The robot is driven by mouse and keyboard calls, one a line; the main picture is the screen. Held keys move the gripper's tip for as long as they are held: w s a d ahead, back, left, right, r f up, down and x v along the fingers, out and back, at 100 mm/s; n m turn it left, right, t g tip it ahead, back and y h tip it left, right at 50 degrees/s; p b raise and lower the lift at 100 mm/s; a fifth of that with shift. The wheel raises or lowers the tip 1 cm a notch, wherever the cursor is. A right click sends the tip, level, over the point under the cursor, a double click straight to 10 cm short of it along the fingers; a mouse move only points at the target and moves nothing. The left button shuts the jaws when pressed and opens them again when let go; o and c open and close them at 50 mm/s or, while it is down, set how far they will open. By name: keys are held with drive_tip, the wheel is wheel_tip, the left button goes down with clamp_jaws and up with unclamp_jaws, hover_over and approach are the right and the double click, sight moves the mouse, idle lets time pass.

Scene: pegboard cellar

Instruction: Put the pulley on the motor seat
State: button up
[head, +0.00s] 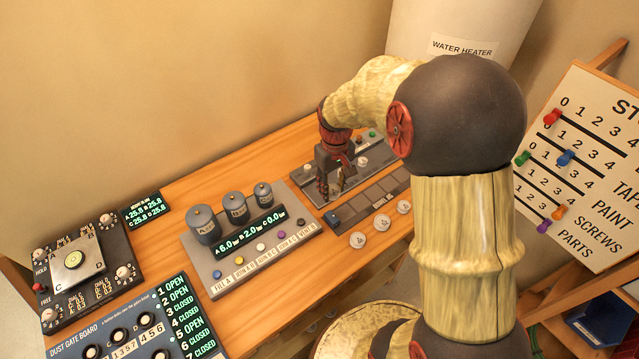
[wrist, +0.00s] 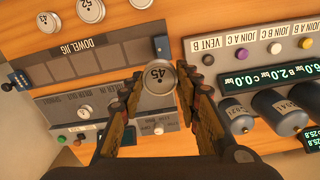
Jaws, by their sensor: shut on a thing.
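My gripper (head: 331,192) points down over the front-left part of a grey panel (head: 312,191) in the head view. In the wrist view my gripper (wrist: 158,100) is shut on a round metal disc marked 45 (wrist: 158,79), which looks like the pulley. Its face points toward the wrist camera, and its sides are partly hidden by the fingers. The grey panel also shows in the wrist view (wrist: 60,105), with a round pale piece (wrist: 85,112) and another pale piece (wrist: 158,129). I cannot tell which part is the motor seat.
The dowel jig (head: 372,200) lies beside the panel, with several round white discs (head: 382,222) in front. Left stands a unit with grey cylinders (head: 203,224) and a pressure display. The dust gate board (head: 130,325) is at front left. The water heater (head: 455,30) rises behind.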

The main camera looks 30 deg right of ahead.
drive_tip(key=w+f, duration=0.2)
drive_tip(key=w, duration=0.1)
drive_tip(key=w+d+f+b, duration=0.1)
drive_tip(key=w+f, duration=0.2)
drive_tip(key=w, duration=0.1)
drive_tip(key=w+d+f+b, duration=0.1)
drive_tip(key=w+f, duration=0.2)
drive_tip(key=w, duration=0.1)
drive_tip(key=shift+d+f, duration=0.15)
drive_tip(key=shift+f, duration=0.1)
drive_tip(key=shift+w+f+b, duration=0.15)
drive_tip(key=shift+f+b, duration=0.1)
drive_tip(key=shift+f, duration=0.65)
drive_tip(key=shift+w+f+b, duration=0.15)
drive_tip(key=shift+f+b, duration=0.05)
drive_tip(key=shift+f, duration=0.7)
drive_tip(key=shift+f, duration=0.2)
drive_tip(key=o, duration=1.2)
drive_tip(key=shift+c, duration=0.2)
